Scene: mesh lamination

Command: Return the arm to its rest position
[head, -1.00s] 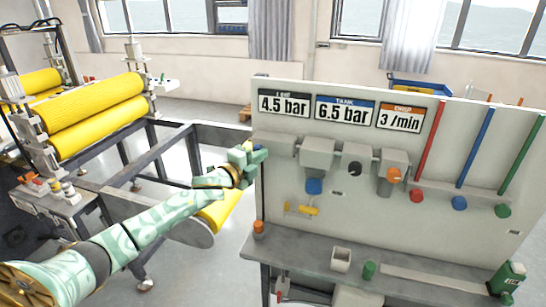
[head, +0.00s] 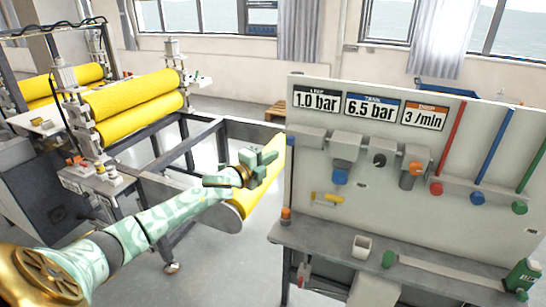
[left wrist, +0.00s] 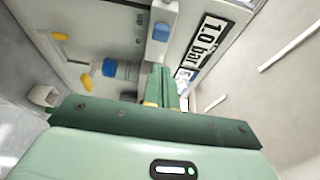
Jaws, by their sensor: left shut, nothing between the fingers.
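My left arm comes in from the lower left in the head view. Its green left gripper (head: 268,158) is in the air just left of the white panel (head: 440,150), apart from it and in front of the yellow roll (head: 262,185). The gripper is shut and empty; its closed fingers also show in the left wrist view (left wrist: 168,88). My right gripper is out of view.
The panel carries displays reading 1.0 bar (head: 317,100), 6.5 bar (head: 370,107) and 3 /min (head: 424,116), with valve units and coloured rods. A roller machine with yellow rolls (head: 135,105) stands at left.

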